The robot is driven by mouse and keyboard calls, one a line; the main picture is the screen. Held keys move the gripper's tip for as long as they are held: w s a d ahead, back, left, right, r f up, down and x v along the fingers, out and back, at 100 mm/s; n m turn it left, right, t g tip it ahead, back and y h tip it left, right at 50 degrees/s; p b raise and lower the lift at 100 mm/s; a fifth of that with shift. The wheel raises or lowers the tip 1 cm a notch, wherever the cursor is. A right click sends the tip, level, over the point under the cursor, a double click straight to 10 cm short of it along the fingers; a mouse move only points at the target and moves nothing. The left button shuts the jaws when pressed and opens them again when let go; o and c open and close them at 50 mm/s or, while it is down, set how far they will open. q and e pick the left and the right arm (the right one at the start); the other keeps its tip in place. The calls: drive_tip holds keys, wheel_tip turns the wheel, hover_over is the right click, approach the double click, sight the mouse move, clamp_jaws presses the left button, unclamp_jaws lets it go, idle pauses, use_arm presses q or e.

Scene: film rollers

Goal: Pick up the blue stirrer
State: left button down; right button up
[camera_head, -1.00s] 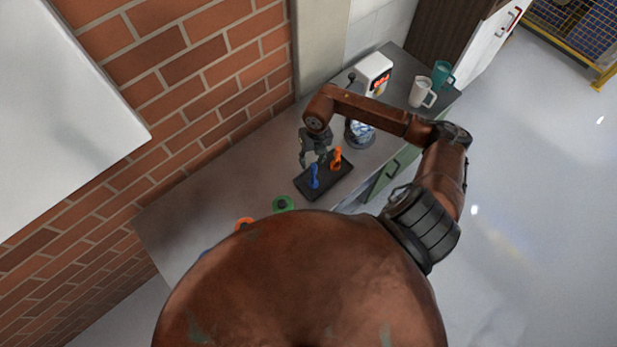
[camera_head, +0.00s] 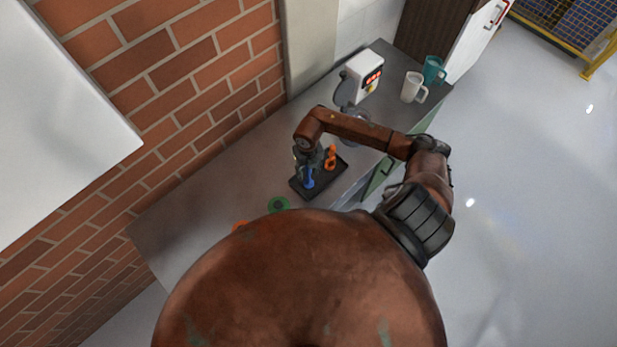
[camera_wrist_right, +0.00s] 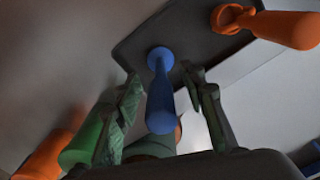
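The blue stirrer (camera_head: 309,179) stands upright on a dark tray (camera_head: 325,188), next to an orange stirrer (camera_head: 330,160). In the right wrist view, the blue stirrer (camera_wrist_right: 160,95) is between the two fingers of my right gripper (camera_wrist_right: 164,80). The fingers are open, one on each side, with gaps visible between them and the stirrer. The orange stirrer (camera_wrist_right: 285,28) is at the upper right there, outside the fingers. In the head view, my right gripper (camera_head: 303,168) is right at the blue stirrer and partly hidden by the arm. My left gripper is not in view.
A green roller (camera_head: 279,204) and an orange one (camera_head: 240,225) lie on the grey counter (camera_head: 190,205) near my body. A white machine (camera_head: 364,74), a white mug (camera_head: 412,88) and a teal mug (camera_head: 433,70) stand at the far end. A brick wall borders the counter's left.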

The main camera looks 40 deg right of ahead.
drive_tip(key=shift+c, duration=0.5)
clamp_jaws()
drive_tip(key=shift+r, duration=0.1)
